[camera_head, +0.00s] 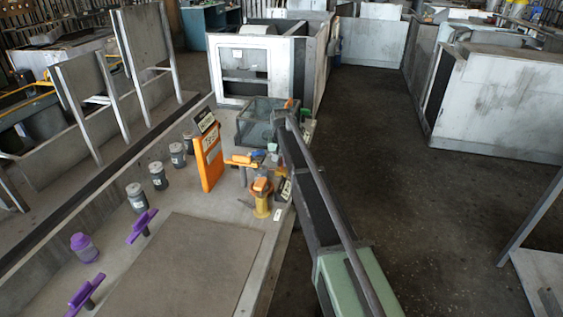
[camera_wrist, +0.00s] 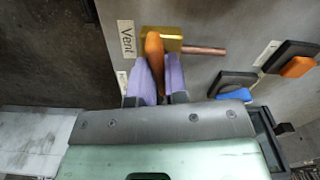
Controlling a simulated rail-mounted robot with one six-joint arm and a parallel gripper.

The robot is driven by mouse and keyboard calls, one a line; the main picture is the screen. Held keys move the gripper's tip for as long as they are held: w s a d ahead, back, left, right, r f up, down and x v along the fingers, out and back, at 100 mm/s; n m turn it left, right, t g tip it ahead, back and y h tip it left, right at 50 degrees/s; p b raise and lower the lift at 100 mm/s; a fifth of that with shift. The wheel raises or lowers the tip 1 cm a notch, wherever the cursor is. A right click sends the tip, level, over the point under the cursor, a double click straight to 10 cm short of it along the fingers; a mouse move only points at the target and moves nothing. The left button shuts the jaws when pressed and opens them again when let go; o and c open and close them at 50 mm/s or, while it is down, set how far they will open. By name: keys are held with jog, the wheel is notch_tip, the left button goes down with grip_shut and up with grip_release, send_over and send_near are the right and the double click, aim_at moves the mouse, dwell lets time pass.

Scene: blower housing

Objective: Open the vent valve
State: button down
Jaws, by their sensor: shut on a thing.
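The vent valve is a brass body (camera_wrist: 173,33) in the wrist view, beside a white label reading "Vent" (camera_wrist: 127,39). Its orange handle (camera_wrist: 154,45) points down the picture, square to the copper pipe (camera_wrist: 204,50) that runs to the right. My gripper (camera_wrist: 159,72) has its purple fingers on either side of the handle and is shut on it. The lower part of the handle is hidden between the fingers. In the head view my arm covers much of this spot, and I cannot make out the fingers there.
A dark block with a blue part (camera_wrist: 234,97) and one with an orange part (camera_wrist: 298,67) stand right of the valve. In the head view an orange panel (camera_head: 208,157), a glass-sided box (camera_head: 252,130) and a yellow fixture (camera_head: 262,203) stand close to my arm.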

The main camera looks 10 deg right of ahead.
aim_at(281, 161)
jog(key=n, duration=1.3)
dwell(0.5)
jog(key=c, duration=1.1)
grip_release()
jog(key=shift+c, duration=0.2)
notch_tip(281, 161, up, 11)
jog(key=p, duration=1.1)
